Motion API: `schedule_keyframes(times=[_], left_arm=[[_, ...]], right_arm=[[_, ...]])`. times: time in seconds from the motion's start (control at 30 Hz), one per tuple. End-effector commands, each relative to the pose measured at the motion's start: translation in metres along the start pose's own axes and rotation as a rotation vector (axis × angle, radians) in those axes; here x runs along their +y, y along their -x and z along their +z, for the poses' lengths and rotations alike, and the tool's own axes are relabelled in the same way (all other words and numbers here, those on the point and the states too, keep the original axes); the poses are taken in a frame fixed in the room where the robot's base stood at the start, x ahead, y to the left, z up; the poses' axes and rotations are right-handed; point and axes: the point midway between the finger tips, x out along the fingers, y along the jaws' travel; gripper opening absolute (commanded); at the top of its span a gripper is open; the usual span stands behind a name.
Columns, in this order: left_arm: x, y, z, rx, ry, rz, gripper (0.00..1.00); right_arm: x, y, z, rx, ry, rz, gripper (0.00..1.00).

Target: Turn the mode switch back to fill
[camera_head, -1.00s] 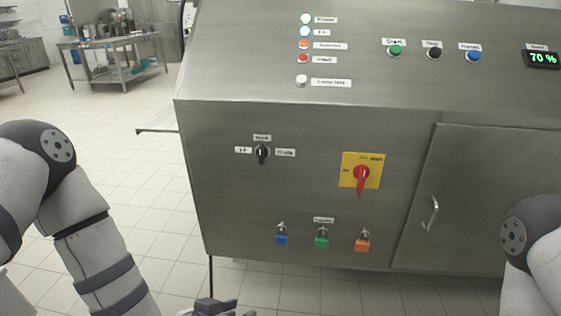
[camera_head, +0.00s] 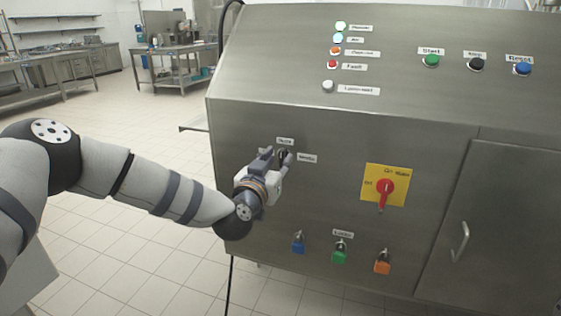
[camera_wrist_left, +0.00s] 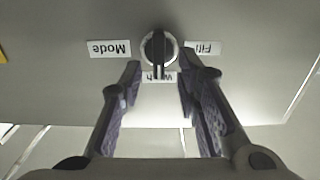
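The mode switch (camera_wrist_left: 158,47) is a round black knob with a raised grip on the grey machine front.
A red rotary switch on a yellow plate (camera_head: 400,173) is to the right. Below hang blue (camera_head: 298,243), green (camera_head: 339,256) and orange (camera_head: 382,267) padlocks. A door handle (camera_head: 459,241) sticks out at far right. Open floor (camera_head: 130,245) is at left.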

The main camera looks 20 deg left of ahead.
Motion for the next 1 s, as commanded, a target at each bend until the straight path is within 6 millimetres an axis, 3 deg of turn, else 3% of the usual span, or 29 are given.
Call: schedule_keyframes(times=[0.13,0.37,0.5,1.0], left_arm=[[0.0001,-0.0117,0.0010,-0.002,0.001,0.000,0.30],[0.0002,-0.0128,-0.0015,0.001,0.000,0.001,0.30],[0.0003,-0.0126,-0.0013,0.000,0.000,0.001,0.01],[-0.0005,-0.0123,-0.0009,0.000,0.070,0.001,0.00]], right_arm=[[0.0002,-0.0039,0.0020,-0.010,0.000,0.001,0.00],[0.0002,-0.0033,0.0016,-0.008,0.001,0.001,0.00],[0.0002,-0.0032,0.0016,-0.008,0.001,0.001,0.00],[0.0002,-0.0030,0.0015,-0.008,0.001,0.001,0.00]])
